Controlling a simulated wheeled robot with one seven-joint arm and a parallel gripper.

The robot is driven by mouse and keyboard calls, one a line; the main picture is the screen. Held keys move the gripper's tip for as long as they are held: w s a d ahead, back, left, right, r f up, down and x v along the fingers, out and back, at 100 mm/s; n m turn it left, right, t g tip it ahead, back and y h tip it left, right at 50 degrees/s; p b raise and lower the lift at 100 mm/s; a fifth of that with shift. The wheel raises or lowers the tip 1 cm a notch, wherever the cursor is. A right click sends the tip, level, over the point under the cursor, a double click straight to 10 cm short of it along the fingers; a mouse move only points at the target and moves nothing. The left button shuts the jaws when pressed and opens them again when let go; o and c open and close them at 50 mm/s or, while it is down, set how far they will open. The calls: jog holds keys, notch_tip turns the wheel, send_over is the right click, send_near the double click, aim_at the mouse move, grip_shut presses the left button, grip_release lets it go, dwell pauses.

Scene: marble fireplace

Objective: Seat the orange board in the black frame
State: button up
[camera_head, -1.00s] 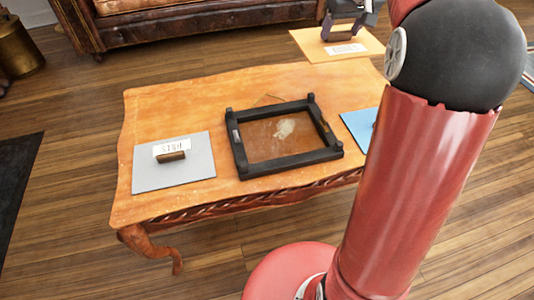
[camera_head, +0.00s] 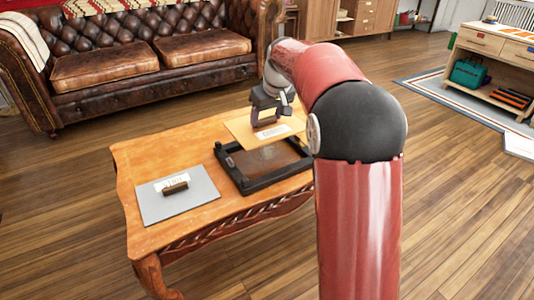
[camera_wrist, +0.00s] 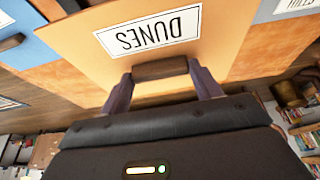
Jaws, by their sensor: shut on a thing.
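The orange board (camera_head: 241,131) has a white label and a dark brown handle. In the wrist view the orange board (camera_wrist: 235,25) shows a "DUNES" label, upside down, with the handle (camera_wrist: 160,69) between the fingers. My gripper (camera_head: 266,122) is shut on this handle. It holds the board over the back part of the black frame (camera_head: 240,184), covering the frame's far side in the head view. The board looks roughly level and above the frame; the exact gap cannot be told. The frame lies on the wooden table, its brown inside partly visible.
A grey board (camera_head: 150,207) with a label and handle lies on the table (camera_head: 145,155) left of the frame. My arm hides the table's right side. A leather sofa (camera_head: 150,65) stands behind the table.

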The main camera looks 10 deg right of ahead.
notch_tip(320, 180, down, 11)
jog(key=shift+f+b, duration=0.1)
jog(key=shift+b, duration=0.7)
jog(key=shift+f, duration=0.1)
jog(key=o, duration=1.1)
jog(key=shift+c, duration=0.2)
